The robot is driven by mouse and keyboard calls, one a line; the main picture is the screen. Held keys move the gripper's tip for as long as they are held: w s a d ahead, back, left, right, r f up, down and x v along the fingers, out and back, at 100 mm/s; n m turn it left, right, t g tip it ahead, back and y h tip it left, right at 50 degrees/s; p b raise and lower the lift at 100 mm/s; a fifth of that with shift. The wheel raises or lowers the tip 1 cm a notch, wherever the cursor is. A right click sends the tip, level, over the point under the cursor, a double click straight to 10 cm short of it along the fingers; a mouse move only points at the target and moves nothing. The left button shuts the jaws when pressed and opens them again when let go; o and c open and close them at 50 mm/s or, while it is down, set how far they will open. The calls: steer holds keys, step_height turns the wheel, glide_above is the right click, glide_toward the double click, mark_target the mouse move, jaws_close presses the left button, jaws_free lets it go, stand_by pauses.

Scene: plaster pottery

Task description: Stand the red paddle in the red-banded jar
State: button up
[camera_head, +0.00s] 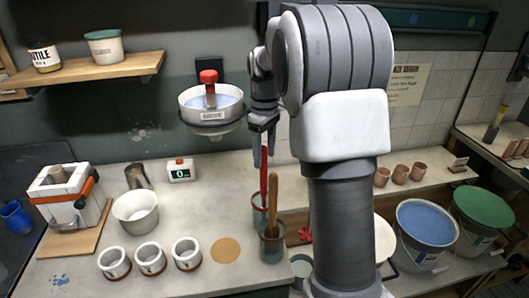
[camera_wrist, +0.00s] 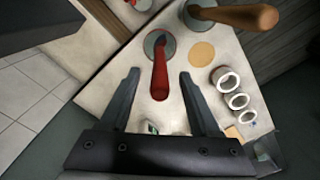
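The red paddle (camera_head: 272,190) stands upright, a little tilted, in a glass jar (camera_head: 259,216) near the right end of the grey counter. In the wrist view the red paddle (camera_wrist: 160,75) points up toward the camera from its round jar (camera_wrist: 152,42). My gripper (camera_head: 264,138) is above the paddle's top, fingers pointing down. In the wrist view my gripper (camera_wrist: 159,73) is open, with the paddle's end showing between the fingers and no finger touching it.
A wooden-handled tool (camera_head: 272,190) stands in a second glass jar (camera_head: 272,248) just in front. Three white cups (camera_head: 150,258) and a tan disc (camera_head: 225,250) lie to the left. Buckets stand right.

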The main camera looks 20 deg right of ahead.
steer(key=shift+r, duration=0.1)
step_height(320, 180, up, 17)
steer(key=p, duration=0.1)
steer(key=shift+p, duration=0.4)
steer(key=shift+r, duration=0.1)
stand_by(0.7)
